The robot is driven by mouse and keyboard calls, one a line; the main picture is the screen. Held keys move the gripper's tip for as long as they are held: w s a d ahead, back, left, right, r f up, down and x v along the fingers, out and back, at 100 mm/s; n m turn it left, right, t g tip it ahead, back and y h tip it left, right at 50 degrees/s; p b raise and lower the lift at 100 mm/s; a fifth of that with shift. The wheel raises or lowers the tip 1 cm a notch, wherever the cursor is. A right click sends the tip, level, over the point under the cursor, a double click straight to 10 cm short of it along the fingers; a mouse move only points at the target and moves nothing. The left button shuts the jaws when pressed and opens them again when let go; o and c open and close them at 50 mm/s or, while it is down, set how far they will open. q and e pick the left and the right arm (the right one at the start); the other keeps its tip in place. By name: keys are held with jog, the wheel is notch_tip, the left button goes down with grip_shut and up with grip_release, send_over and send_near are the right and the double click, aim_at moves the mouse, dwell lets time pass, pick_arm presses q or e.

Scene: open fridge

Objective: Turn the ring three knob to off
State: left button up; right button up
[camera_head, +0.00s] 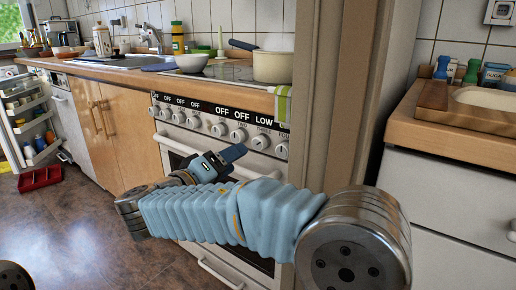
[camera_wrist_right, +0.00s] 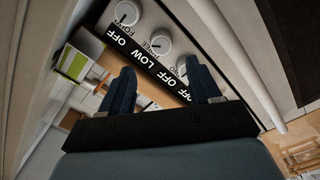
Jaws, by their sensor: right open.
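The ring three knob (camera_head: 260,142) is a round white knob on the stove front, second from the right, with LOW on the strip above it. In the right wrist view the knob (camera_wrist_right: 158,41) marked THREE sits beyond and between my finger tips, apart from them. My right gripper (camera_head: 231,155) is open and empty in front of the oven, below and left of that knob; its two dark fingers (camera_wrist_right: 163,78) reach toward the panel. The ring four knob (camera_head: 282,150) is to its right, and the ring two knob (camera_head: 238,134) to its left. My left gripper is not in view.
A towel (camera_head: 283,106) hangs at the panel's right end and hides part of the label strip. A cream pot (camera_head: 272,67) stands on the hob above. A wooden post (camera_head: 335,90) rises right of the stove. The oven handle runs below the knobs.

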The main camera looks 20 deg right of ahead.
aim_at(258, 145)
jog(key=x, duration=1)
jog(key=c, duration=1)
jog(key=shift+c, duration=0.2)
jog(key=shift+n+p, duration=0.3)
jog(key=shift+n, duration=0.1)
jog(key=n+p, duration=0.1)
jog(key=n, duration=0.1)
jog(key=shift+r+n, duration=0.1)
jog(key=shift+n, duration=0.3)
jog(key=n+p, duration=0.2)
jog(key=n, duration=0.2)
jog(key=shift+p, duration=0.35)
jog(key=shift+n+p, duration=0.7)
jog(key=shift+n, duration=0.4)
